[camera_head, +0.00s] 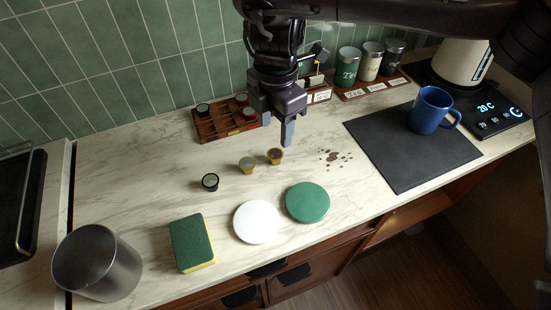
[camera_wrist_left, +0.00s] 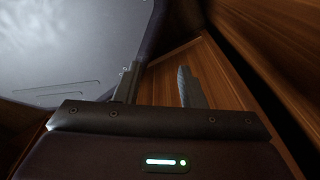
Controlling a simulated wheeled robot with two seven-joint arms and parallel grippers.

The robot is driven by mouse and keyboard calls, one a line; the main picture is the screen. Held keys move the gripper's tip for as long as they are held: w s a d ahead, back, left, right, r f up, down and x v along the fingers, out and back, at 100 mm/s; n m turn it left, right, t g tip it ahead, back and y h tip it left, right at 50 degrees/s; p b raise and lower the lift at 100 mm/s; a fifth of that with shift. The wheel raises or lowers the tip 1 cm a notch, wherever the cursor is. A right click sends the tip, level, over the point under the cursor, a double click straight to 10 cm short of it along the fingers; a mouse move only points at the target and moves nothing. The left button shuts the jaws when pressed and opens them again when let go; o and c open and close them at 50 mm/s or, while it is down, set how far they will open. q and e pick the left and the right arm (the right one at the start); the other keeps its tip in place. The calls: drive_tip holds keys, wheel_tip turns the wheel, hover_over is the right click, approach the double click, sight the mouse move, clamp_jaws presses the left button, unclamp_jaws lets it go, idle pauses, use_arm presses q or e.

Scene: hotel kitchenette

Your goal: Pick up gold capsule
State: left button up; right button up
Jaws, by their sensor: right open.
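Two small gold-brown capsules stand on the marble counter in the head view: one with a greyish top (camera_head: 247,165), the other with a darker brown top (camera_head: 275,156). I cannot tell for certain which is the gold capsule. A black capsule with a pale top (camera_head: 210,182) stands to their left. My right gripper (camera_head: 276,127) is open and empty, pointing down above the counter, just behind the brown-topped capsule. My left gripper (camera_wrist_left: 160,90) shows only in the left wrist view, its fingers apart with nothing between them.
A wooden capsule rack (camera_head: 225,122) stands behind. Brown spots (camera_head: 335,157) lie right of the capsules. A white disc (camera_head: 256,222), green disc (camera_head: 307,202), sponge (camera_head: 191,243) and metal canister (camera_head: 97,262) are in front. A blue mug (camera_head: 431,109) stands on a dark mat (camera_head: 405,160).

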sight(275, 154)
drive_tip(key=shift+w+d+f, duration=0.1)
drive_tip(key=shift+f, duration=0.5)
drive_tip(key=f, duration=0.3)
drive_tip(key=f+p, duration=0.1)
drive_tip(key=f, duration=0.2)
drive_tip(key=shift+w+a, duration=0.1)
drive_tip(key=shift+a, duration=0.1)
drive_tip(key=shift+f, duration=0.55)
use_arm(q)
drive_tip(key=shift+s+r, duration=0.1)
drive_tip(key=shift+r, duration=0.15)
use_arm(e)
drive_tip(key=c, duration=0.9)
